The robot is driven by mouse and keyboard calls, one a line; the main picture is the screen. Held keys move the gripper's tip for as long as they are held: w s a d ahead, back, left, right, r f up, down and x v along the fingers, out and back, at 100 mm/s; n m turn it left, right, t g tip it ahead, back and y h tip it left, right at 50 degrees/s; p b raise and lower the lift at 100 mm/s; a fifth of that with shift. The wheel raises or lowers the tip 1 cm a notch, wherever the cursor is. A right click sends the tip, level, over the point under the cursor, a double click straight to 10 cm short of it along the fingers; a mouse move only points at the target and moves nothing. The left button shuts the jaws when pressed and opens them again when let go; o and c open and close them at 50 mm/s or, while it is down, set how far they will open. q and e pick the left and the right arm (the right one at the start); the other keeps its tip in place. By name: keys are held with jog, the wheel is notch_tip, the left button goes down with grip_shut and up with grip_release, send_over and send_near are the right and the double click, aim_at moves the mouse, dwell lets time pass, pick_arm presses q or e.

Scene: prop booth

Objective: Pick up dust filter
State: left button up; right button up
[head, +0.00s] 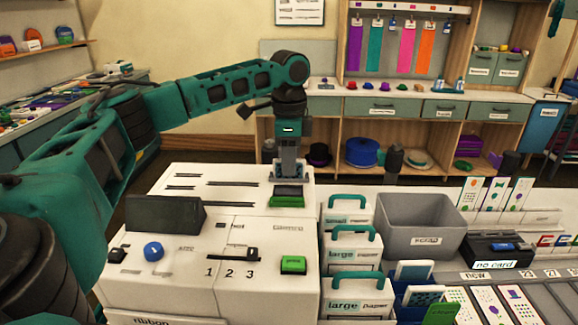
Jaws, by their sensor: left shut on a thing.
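The likely dust filter (287,202) is a small block with a dark top and a green front. It sits at the back right of the white machine's top (225,182). My left gripper (288,180) comes down over it from above and is shut on it. The fingertips meet its dark upper part, and the gripper partly hides it. I cannot tell whether it is lifted clear of the machine or still in a slot. My right gripper is not in view.
The machine also carries a dark sloped screen (165,213), a blue knob (153,251) and a green button (293,265). To its right stand drawers with teal handles (352,259), a grey bin (415,220) and a black box (495,249). Shelves line the back wall.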

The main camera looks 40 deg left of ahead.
pick_arm(q)
notch_tip(320, 180, up, 20)
jog(key=shift+f, duration=0.2)
dwell(0.5)
